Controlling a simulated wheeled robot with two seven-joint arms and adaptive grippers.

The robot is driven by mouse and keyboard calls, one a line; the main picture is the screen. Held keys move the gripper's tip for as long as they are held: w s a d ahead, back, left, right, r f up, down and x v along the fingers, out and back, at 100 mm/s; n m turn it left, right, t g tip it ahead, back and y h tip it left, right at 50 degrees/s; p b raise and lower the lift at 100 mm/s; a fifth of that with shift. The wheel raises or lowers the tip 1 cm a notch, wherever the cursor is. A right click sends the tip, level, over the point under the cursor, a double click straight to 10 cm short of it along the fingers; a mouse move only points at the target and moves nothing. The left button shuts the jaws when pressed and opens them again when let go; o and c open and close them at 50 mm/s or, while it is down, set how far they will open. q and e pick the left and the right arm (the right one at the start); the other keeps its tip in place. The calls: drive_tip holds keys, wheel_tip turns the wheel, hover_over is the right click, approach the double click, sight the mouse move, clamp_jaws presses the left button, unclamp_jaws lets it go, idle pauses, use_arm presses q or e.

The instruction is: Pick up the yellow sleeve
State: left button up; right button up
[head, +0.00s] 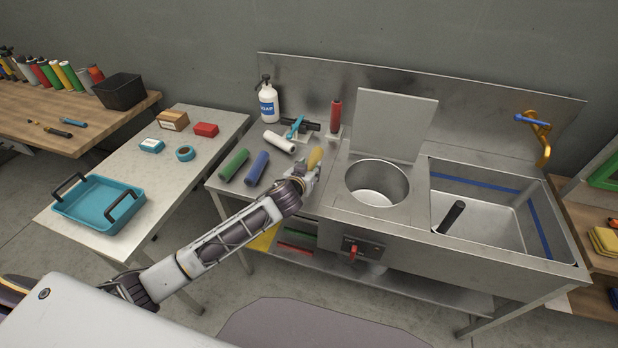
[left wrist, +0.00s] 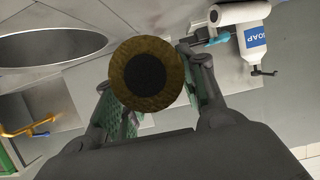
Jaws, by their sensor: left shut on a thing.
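The yellow sleeve (head: 315,157) is a small tube at the end of my left arm, over the left part of the steel sink unit. My left gripper (head: 307,172) is shut on it. In the left wrist view the sleeve (left wrist: 144,74) shows end-on, with a dark round end, between the two fingers of my left gripper (left wrist: 150,105). Whether the sleeve touches the counter under it, I cannot tell. My right gripper is not in view.
A green sleeve (head: 234,164), a blue sleeve (head: 257,168) and a white roll (head: 279,142) lie on the counter left of my gripper. A soap bottle (head: 268,103) and a red cylinder (head: 335,115) stand behind. A round basin (head: 377,172) opens to the right. A teal tray (head: 66,210) sits on the left table.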

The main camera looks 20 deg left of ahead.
use_arm(q)
drive_tip(key=shift+r, duration=1.15)
